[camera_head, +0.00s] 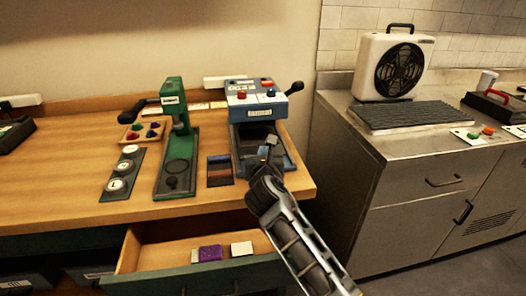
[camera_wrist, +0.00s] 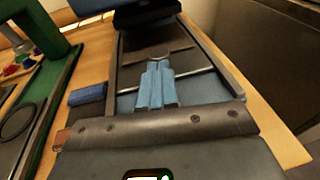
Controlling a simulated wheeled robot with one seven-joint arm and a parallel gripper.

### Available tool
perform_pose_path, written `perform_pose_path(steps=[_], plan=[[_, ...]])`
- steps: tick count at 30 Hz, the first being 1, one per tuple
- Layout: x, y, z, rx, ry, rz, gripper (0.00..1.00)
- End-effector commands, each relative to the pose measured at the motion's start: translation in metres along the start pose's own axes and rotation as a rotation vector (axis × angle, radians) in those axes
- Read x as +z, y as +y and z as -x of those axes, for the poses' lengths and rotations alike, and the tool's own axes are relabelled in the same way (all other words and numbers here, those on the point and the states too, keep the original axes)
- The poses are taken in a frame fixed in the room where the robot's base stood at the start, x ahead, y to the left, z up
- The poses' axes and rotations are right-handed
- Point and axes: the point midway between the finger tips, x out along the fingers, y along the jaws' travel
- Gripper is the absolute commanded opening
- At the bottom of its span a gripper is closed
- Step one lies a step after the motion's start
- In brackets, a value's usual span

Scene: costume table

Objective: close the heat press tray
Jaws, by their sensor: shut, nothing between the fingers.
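The blue heat press (camera_head: 256,98) stands at the right end of the wooden table, with a black side lever at its right. Its dark tray (camera_head: 245,131) extends out from under the press head toward the front. In the wrist view, the tray (camera_wrist: 140,42) lies between two dark side rails below the press head. My gripper (camera_head: 264,150) is over the front part of the press base. Its pale blue fingers are together and empty in the wrist view (camera_wrist: 157,65), pointing toward the tray. I cannot tell whether they touch it. My gripper and arm hide part of the tray front.
A green press (camera_head: 173,130) stands left of the blue press, with a small colored sample board (camera_head: 220,170) between them. An open drawer (camera_head: 160,255) juts out below the table front. A metal counter with a fan (camera_head: 399,68) is at right.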

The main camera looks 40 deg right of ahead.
Motion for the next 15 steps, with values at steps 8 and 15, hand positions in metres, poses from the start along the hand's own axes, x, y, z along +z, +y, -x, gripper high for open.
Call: perform_pose_path(steps=[8, 15], plan=[[-0.001, 0.0, -0.015, 0.0, 0.001, -0.001, 0.0], [-0.001, 0.0, -0.015, 0.0, 0.001, -0.001, 0.0]])
